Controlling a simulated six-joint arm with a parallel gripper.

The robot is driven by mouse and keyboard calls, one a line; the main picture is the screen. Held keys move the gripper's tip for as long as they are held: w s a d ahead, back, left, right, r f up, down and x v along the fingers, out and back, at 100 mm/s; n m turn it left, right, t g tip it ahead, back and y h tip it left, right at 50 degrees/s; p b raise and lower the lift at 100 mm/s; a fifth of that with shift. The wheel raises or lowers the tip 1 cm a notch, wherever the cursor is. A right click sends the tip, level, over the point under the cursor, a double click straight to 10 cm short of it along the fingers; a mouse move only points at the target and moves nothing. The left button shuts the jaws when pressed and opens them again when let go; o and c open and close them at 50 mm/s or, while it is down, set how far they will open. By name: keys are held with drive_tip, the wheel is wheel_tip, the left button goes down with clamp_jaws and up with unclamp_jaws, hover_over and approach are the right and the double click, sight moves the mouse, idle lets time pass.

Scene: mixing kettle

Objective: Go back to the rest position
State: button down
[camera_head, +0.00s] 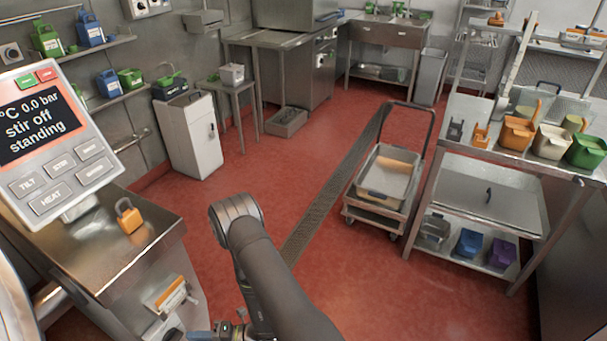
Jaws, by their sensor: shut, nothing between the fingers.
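My dark arm (262,262) rises from the bottom edge, with a rounded grey joint (236,207) at its upper end, over the red floor. My gripper's fingers do not show; a small dark part with a green light (223,327) sits at the bottom edge beside the arm, cut off by the frame. The kettle's control panel (62,143) at the left reads "0.0 bar, stir off, standing", with TILT, STIR and HEAT buttons below.
A steel counter (95,260) at the left holds an orange padlock-shaped object (129,215). A wheeled cart (386,176) stands right of the floor drain (325,200). A steel table (462,150) at the right holds orange, cream and green tubs. The red floor between is clear.

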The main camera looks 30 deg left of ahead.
drive_tip(key=v, duration=0.8)
drive_tip(key=w+d+r+n+h, duration=0.1)
drive_tip(key=w+r+n, duration=0.3)
drive_tip(key=w+r, duration=0.4)
drive_tip(key=shift+w+d+r+n+h, duration=0.35)
drive_tip(key=shift+d+r, duration=0.25)
drive_tip(key=shift+d, duration=0.25)
drive_tip(key=shift+s, duration=0.15)
idle(1.1)
drive_tip(key=s+a+f+m+y, duration=0.1)
drive_tip(key=s+a+f+m, duration=0.3)
drive_tip(key=s+f, duration=0.5)
drive_tip(key=shift+s+a+m+y, duration=0.35)
drive_tip(key=shift+a, duration=0.05)
idle(0.4)
